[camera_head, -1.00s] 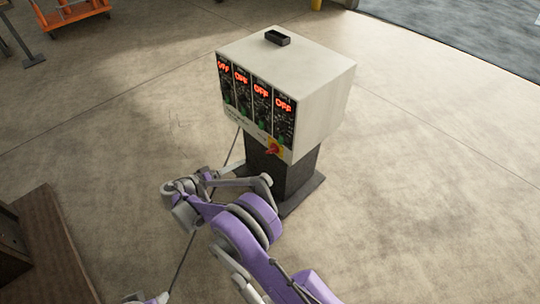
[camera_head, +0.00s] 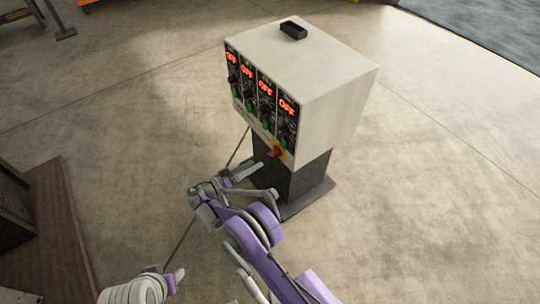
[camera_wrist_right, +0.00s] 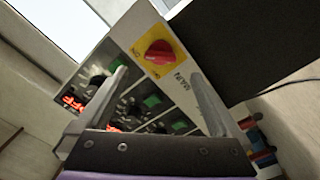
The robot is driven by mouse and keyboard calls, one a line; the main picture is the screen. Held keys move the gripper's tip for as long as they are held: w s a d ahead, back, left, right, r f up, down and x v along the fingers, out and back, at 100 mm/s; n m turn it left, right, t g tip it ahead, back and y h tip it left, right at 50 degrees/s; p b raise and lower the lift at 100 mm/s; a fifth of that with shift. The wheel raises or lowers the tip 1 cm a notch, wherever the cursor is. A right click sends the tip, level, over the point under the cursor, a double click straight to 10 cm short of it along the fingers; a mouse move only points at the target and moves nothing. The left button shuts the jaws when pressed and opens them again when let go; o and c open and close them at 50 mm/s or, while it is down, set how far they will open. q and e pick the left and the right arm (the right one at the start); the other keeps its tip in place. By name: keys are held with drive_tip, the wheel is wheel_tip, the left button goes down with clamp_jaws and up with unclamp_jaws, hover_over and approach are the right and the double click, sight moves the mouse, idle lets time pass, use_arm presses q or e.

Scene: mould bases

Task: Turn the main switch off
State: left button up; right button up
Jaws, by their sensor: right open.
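The main switch (camera_head: 276,152) is a red knob on a yellow plate, low on the front corner of a light-grey control cabinet (camera_head: 322,100). In the right wrist view, the red knob (camera_wrist_right: 160,52) shows with the word MAIN printed beside it. My right gripper (camera_head: 267,180) is open, just below and in front of the switch. In the wrist view, its fingers (camera_wrist_right: 158,75) stand apart with the knob beyond, between and above their tips; nothing is held. My left gripper (camera_head: 172,282) shows partly at the lower left; its jaws are unclear.
Several red displays reading OFF (camera_head: 287,107) sit above green buttons and dark knobs on the cabinet front. A dark pedestal (camera_head: 305,180) on a base plate carries the cabinet. A brown platform (camera_head: 58,225) stands at left. The floor on the right is clear.

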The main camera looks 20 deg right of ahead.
sight(270, 155)
drive_tip(key=x, duration=0.8)
drive_tip(key=shift+c, duration=0.3)
drive_tip(key=c, duration=1.3)
drive_tip(key=n+b, duration=0.5)
drive_tip(key=n, duration=0.3)
drive_tip(key=shift+f, duration=0.15)
drive_tip(key=n+b, duration=0.2)
drive_tip(key=n, duration=0.2)
drive_tip(key=shift+n, duration=0.4)
drive_tip(key=n+b, duration=0.1)
drive_tip(key=n, duration=0.3)
drive_tip(key=shift+a+n, duration=0.1)
drive_tip(key=shift+n, duration=0.3)
